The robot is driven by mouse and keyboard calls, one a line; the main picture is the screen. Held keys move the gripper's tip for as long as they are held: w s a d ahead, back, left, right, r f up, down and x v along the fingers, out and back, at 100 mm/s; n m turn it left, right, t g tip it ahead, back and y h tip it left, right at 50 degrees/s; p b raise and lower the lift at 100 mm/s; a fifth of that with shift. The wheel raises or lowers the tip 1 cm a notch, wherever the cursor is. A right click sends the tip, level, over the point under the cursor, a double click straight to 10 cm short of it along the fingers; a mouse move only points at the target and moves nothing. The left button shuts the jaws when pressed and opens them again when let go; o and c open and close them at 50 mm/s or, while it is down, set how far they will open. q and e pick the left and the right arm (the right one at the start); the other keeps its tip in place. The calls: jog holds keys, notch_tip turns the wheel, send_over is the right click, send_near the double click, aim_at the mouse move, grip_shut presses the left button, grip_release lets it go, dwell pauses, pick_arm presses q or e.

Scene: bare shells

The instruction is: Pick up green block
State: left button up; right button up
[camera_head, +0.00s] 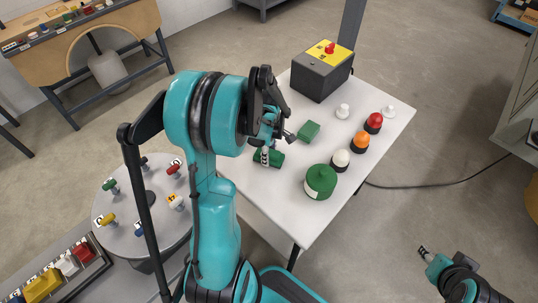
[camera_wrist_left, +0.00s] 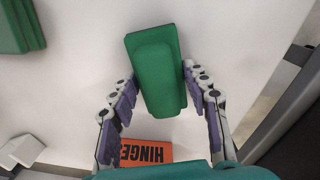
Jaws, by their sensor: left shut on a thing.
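A green block (camera_wrist_left: 156,75) with a raised narrower top lies between the purple-padded fingers of my left gripper (camera_wrist_left: 160,98) in the left wrist view. The gripper is shut on it. In the head view my left gripper (camera_head: 276,147) is low over the white table (camera_head: 235,170), and the held block (camera_head: 268,158) shows partly behind a finger. I cannot tell whether the block touches the table. A second green block (camera_head: 308,131) lies to the right, apart from the gripper. My right gripper (camera_head: 424,253) is at the lower right, away from the table; its jaws are unclear.
A dark box (camera_head: 322,82) with a yellow top and red button stands at the back. An orange "HINGE" label (camera_wrist_left: 160,152) lies below the held block.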

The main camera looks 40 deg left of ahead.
aim_at(271, 152)
pick_arm(q)
jog(key=shift+r+p, duration=0.35)
jog(key=shift+r, duration=0.25)
jog(key=r+p, duration=0.1)
jog(key=r, duration=0.1)
jog(key=d+r+p, duration=0.1)
jog(key=shift+r, duration=0.4)
jog(key=d+r+p, duration=0.3)
jog(key=d+r, duration=0.3)
jog(key=d, duration=0.4)
jog(key=shift+d, duration=0.35)
jog(key=shift+w, duration=0.1)
jog(key=o, duration=0.5)
jog(key=shift+c, duration=0.9)
